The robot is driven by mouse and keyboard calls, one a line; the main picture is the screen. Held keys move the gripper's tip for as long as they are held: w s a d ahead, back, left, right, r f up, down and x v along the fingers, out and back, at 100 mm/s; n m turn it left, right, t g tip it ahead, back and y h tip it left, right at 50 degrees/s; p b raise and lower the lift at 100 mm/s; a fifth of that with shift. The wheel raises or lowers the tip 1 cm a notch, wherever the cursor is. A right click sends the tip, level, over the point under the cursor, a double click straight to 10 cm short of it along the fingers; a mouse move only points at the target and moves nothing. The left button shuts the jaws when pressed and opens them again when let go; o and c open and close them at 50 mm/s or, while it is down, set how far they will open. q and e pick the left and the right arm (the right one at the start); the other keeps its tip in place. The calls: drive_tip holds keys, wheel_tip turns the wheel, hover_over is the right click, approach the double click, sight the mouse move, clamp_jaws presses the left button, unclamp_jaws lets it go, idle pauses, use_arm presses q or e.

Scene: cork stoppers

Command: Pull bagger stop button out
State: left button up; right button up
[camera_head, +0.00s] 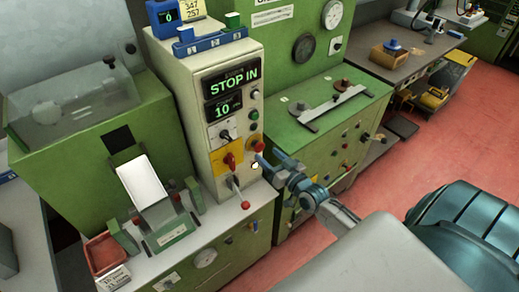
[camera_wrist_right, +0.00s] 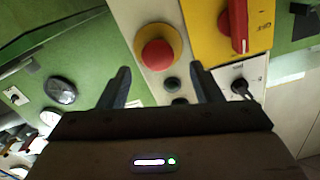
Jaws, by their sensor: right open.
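The stop button is a red mushroom head on a yellow ring. It sits at the right edge of the cream control panel (camera_head: 188,78), whose display (camera_head: 233,82) reads "STOP IN". The right wrist view shows the red button (camera_wrist_right: 157,55) almost face on, just beyond and between my fingertips. My right gripper (camera_wrist_right: 160,70) is open and empty, with a finger on either side of the button's line and no visible contact. In the head view my right gripper (camera_head: 268,170) is in front of the panel, close to the button. My left gripper is not in view.
A red rotary switch (camera_wrist_right: 238,22) on a yellow plate and a black knob (camera_wrist_right: 240,87) are close to the right finger. A lever with a red ball (camera_head: 245,205) sticks out low on the panel. A green machine (camera_head: 330,120) stands to the right.

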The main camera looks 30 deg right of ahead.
sight(261, 149)
drive_tip(key=w, duration=0.1)
drive_tip(key=w+b, duration=0.1)
drive_tip(key=w, duration=0.2)
drive_tip(key=shift+w+f, duration=0.25)
drive_tip(key=shift+w, duration=0.05)
drive_tip(key=shift+w+a+r+b, duration=0.15)
drive_tip(key=shift+w+b, duration=0.25)
drive_tip(key=shift+w, duration=0.2)
clamp_jaws()
drive_tip(key=shift+s+p, duration=0.35)
drive_tip(key=shift+s, duration=0.35)
drive_tip(key=shift+w, duration=0.1)
unclamp_jaws()
drive_tip(key=shift+s, duration=0.2)
drive_tip(key=shift+s, duration=0.1)
